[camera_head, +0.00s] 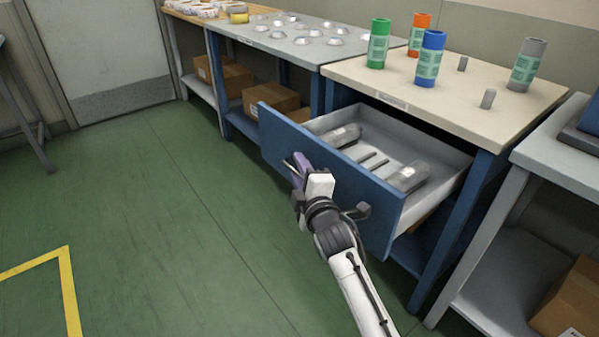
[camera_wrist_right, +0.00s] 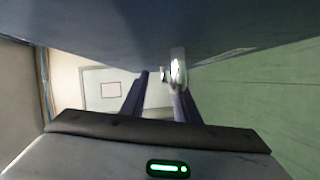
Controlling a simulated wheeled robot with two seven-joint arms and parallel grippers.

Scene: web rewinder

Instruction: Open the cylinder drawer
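The cylinder drawer (camera_head: 330,180), with a blue front and grey inside, is pulled out from under a beige-topped table. It holds grey and clear cylindrical items. My right gripper (camera_head: 297,164) is at the outer face of the drawer front, towards its left part. In the right wrist view, its two purple fingers (camera_wrist_right: 161,95) stand apart. The shiny metal drawer handle (camera_wrist_right: 178,68) shows by the tip of the right-hand finger, below the blue drawer front (camera_wrist_right: 110,30). I cannot tell whether finger and handle touch. My left gripper is not in view.
Green, orange, blue and grey cylinders stand on the beige tabletop (camera_head: 470,105). A grey table with domed parts (camera_head: 300,41) is to the left. A grey-topped bench (camera_head: 560,150) is close on the right. The green floor (camera_head: 140,220) before the drawer is clear.

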